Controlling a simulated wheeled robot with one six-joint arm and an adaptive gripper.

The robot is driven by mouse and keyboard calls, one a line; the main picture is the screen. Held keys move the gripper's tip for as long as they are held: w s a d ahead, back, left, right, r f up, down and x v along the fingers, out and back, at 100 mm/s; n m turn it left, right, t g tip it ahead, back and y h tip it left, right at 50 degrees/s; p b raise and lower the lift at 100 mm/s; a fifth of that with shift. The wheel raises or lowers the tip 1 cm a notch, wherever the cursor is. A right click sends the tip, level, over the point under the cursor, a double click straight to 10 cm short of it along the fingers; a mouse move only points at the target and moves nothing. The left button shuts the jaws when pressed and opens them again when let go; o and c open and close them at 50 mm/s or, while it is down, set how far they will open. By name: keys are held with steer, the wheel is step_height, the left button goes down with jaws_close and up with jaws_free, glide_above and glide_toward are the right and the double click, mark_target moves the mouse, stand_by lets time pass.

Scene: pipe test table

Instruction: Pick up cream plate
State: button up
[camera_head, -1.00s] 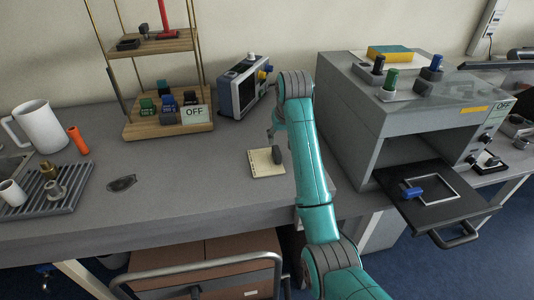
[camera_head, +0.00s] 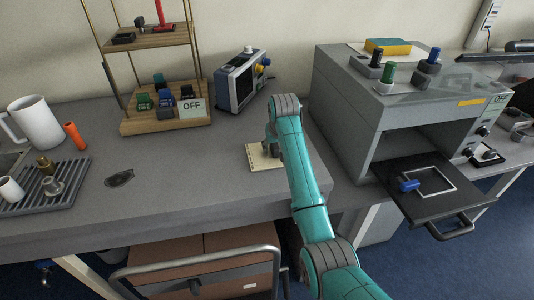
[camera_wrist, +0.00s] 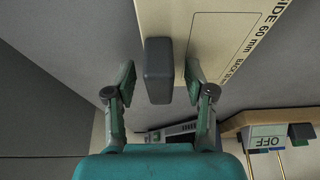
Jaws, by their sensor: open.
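The cream plate (camera_head: 257,159) lies flat on the grey table, left of my arm. In the wrist view the cream plate (camera_wrist: 222,38) shows black print, part of it reading "60 mm", and a black outline. A dark grey upright block (camera_wrist: 158,70), like a handle, stands at the plate's edge. My gripper (camera_wrist: 160,79) is open, with one finger on each side of this block and a visible gap to both. In the head view my gripper (camera_head: 270,147) is over the plate and partly hidden by my arm.
A grey oven-like box (camera_head: 345,100) with a pulled-out black tray (camera_head: 440,205) stands right of my arm. A wooden shelf (camera_head: 165,121) with an OFF sign and a small screened device (camera_head: 238,88) stand behind the plate.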

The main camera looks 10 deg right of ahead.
jaws_close()
steer(key=shift+r, duration=0.1)
